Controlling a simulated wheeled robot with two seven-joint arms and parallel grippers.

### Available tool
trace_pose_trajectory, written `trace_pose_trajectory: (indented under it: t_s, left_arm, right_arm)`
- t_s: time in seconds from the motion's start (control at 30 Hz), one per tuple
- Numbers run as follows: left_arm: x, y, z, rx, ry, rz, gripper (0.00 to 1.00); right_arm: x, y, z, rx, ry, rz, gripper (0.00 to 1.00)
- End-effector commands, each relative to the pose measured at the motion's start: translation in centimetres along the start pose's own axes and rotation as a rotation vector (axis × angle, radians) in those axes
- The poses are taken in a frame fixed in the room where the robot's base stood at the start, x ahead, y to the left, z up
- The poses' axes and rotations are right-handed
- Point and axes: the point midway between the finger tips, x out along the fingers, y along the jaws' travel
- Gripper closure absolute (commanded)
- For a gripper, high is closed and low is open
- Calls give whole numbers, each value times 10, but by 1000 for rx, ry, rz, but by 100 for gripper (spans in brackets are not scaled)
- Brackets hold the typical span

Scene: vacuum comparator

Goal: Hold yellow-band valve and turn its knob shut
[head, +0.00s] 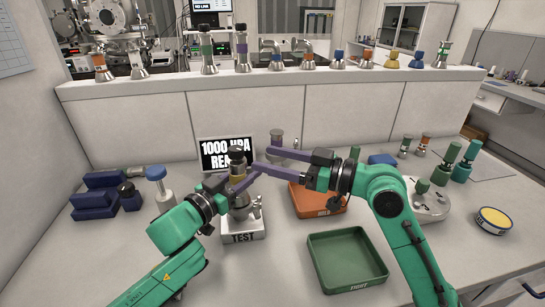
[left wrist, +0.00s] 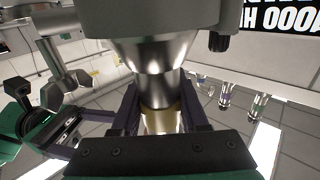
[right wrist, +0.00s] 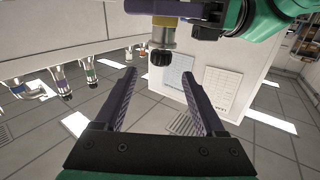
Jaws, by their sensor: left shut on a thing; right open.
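The yellow-band valve (head: 238,163) stands upright over the white TEST block (head: 245,236), with its black knob on top. In the left wrist view its yellow-gold band (left wrist: 160,122) lies between my left fingers. My left gripper (head: 236,187) is shut on the valve body below the knob. My right gripper (head: 263,159) is open and empty, with its fingers pointing left toward the valve's upper part. In the right wrist view the black knob (right wrist: 161,57) shows ahead, between and beyond the open fingertips (right wrist: 159,75), apart from them.
A 1000 HPA display (head: 226,153) stands behind the valve. An orange tray (head: 318,207) and a green tray (head: 347,262) lie to the right. Dark blue blocks (head: 97,199) and a blue-topped fitting (head: 160,184) are at left. Several valves line the back ledge.

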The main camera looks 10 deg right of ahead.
Motion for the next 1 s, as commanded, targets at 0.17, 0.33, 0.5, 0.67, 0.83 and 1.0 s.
trace_pose_trajectory:
  t_s: [0.17, 0.33, 0.5, 0.67, 0.83, 1.0]
  left_arm:
    - [0, 1, 3, -3, -5, 1, 100]
    - [0, 1, 3, -3, -4, 1, 100]
    - [0, 1, 3, -3, -5, 1, 100]
    - [0, 0, 3, -3, -5, 0, 100]
    - [0, 0, 3, -3, -5, 0, 100]
    - [0, 0, 3, -3, -5, 0, 100]
  right_arm:
    - [3, -1, 0, 4, 15, -15, 28]
    - [25, -2, 0, 4, 15, -17, 28]
    - [51, -2, -1, 7, 16, -16, 28]
    - [75, -2, -1, 7, 16, -16, 28]
    - [100, -2, -1, 7, 14, -16, 28]
    - [114, -3, -1, 6, 12, -15, 28]
